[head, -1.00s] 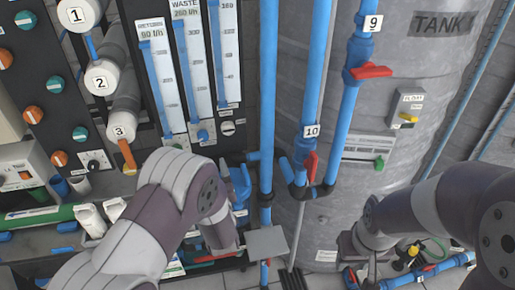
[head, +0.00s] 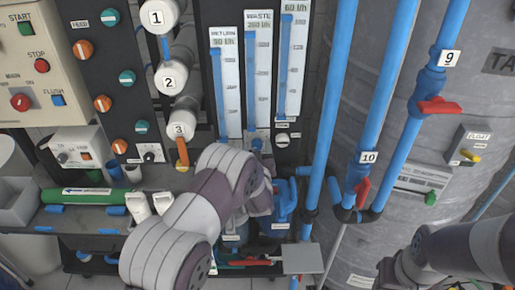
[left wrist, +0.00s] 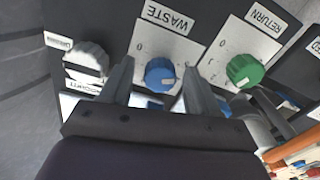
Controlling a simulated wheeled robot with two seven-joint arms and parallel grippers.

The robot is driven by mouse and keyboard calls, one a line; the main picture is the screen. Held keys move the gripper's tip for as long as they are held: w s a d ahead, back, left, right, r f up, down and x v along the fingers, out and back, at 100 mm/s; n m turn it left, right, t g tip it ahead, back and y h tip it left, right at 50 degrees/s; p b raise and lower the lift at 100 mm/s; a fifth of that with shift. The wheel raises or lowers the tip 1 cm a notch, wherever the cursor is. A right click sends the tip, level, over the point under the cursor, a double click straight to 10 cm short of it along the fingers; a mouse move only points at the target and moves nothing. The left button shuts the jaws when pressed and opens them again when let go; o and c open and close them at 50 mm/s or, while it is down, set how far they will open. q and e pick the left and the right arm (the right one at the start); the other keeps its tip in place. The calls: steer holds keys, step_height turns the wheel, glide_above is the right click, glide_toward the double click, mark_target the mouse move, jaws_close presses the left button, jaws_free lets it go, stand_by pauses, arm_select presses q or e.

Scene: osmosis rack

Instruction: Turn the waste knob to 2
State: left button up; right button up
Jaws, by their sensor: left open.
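My left gripper (left wrist: 158,67) is open, one finger on each side of the knob with visible gaps. In the head view the waste knob (head: 257,143) shows small below the WASTE gauge (head: 258,80), and my left arm hides its surroundings and the left fingers. My right arm is at the lower right; its fingers are not clear.
A green return knob (left wrist: 244,70) stands close to one finger, and a white knob (left wrist: 86,62) close to the other. Blue vertical pipes (head: 325,120) with red valve handles (head: 437,106) stand right of the panel, before a grey tank (head: 480,90).

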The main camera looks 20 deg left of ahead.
arm_select(q)
steer(key=shift+c, duration=0.2)
steer(key=c, duration=1)
